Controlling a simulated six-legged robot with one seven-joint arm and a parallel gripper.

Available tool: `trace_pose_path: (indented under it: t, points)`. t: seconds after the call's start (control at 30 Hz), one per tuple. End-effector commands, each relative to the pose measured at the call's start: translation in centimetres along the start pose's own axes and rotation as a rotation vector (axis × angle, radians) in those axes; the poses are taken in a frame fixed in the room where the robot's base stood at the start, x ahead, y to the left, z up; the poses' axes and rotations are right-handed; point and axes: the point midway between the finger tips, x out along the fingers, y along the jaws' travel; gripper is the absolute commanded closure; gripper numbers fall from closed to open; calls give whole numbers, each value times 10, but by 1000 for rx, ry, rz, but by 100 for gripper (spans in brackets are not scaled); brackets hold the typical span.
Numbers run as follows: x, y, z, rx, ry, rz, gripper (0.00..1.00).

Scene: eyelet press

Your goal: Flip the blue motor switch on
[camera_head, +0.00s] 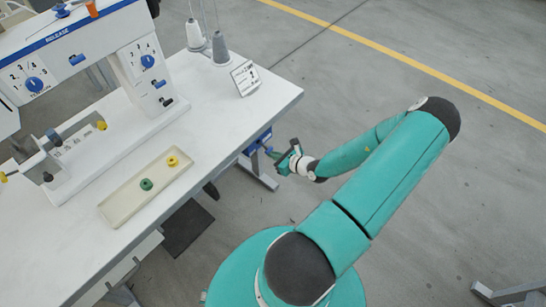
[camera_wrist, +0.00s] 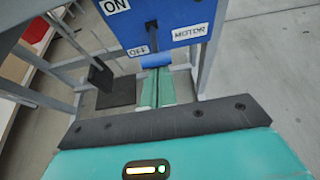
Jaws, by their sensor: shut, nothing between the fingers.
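The blue motor switch box (camera_wrist: 185,18) fills the top of the wrist view, with ON, OFF and MOTOR labels. Its dark lever (camera_wrist: 152,36) points down beside the OFF label, and a blue handle (camera_wrist: 156,59) is at its lower end. My gripper (camera_wrist: 155,72) is shut and empty, its green fingers just below the handle; whether they touch it I cannot tell. In the head view the blue box (camera_head: 257,142) shows under the table's right edge, with my gripper (camera_head: 275,154) close to its right side.
The white table (camera_head: 235,105) carries the eyelet press (camera_head: 130,60), a tray (camera_head: 120,208) with a green and a yellow piece, thread cones and a small sign (camera_head: 245,78).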

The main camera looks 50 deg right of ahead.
Motion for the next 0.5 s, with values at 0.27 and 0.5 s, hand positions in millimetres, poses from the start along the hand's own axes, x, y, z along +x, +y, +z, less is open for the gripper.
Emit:
trace_pose_path:
  t: [0.27, 0.5]
  points:
    - [-5, -1, 13, -10, 142, 4, 100]
    - [-9, -1, 23, -7, 270, 3, 100]
